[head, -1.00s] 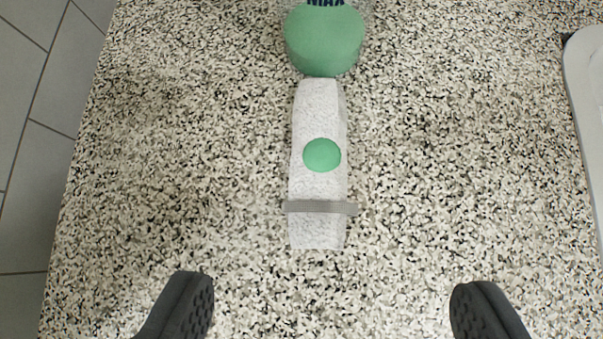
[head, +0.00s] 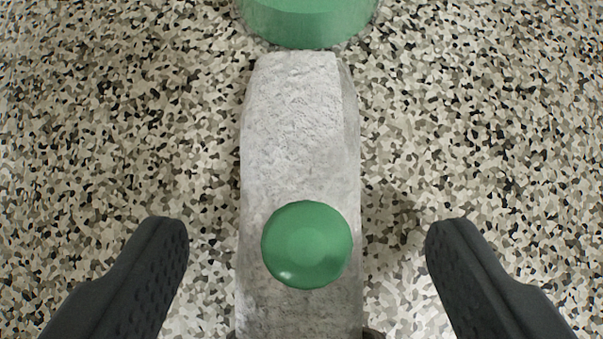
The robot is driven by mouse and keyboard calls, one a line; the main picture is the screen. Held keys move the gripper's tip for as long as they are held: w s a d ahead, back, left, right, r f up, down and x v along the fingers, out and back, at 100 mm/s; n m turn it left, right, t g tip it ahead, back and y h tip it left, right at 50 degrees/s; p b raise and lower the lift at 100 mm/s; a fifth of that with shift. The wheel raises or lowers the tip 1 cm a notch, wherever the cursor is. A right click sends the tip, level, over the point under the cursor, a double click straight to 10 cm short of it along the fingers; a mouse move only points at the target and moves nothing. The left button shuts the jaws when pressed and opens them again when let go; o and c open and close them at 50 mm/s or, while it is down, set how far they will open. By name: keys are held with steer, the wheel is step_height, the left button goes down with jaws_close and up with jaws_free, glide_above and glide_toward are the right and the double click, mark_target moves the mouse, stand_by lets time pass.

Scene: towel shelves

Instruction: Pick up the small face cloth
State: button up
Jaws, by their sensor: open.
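The small face cloth (head: 293,130) is a narrow white folded strip lying on the speckled surface. A round green knob (head: 306,245) sits on top of it. Dark edges of something low, perhaps the grey band, show at the bottom of the picture beside the cloth. My gripper (head: 306,245) is open, with one dark finger left of the cloth and one right of it. Neither finger touches the cloth, and clear gaps show on both sides. The near end of the cloth is cut off by the picture's bottom edge.
A green round object (head: 308,20) stands just beyond the far end of the cloth, partly cut off at the top. The speckled surface (head: 480,120) is bare to the left and right of the cloth.

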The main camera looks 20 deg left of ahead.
steer(key=shift+w+a+f, duration=0.1)
steer(key=shift+w+f, duration=0.2)
steer(key=shift+f, duration=0.05)
steer(key=c, duration=1.1)
steer(key=shift+o, duration=0.2)
steer(key=shift+r, duration=0.15)
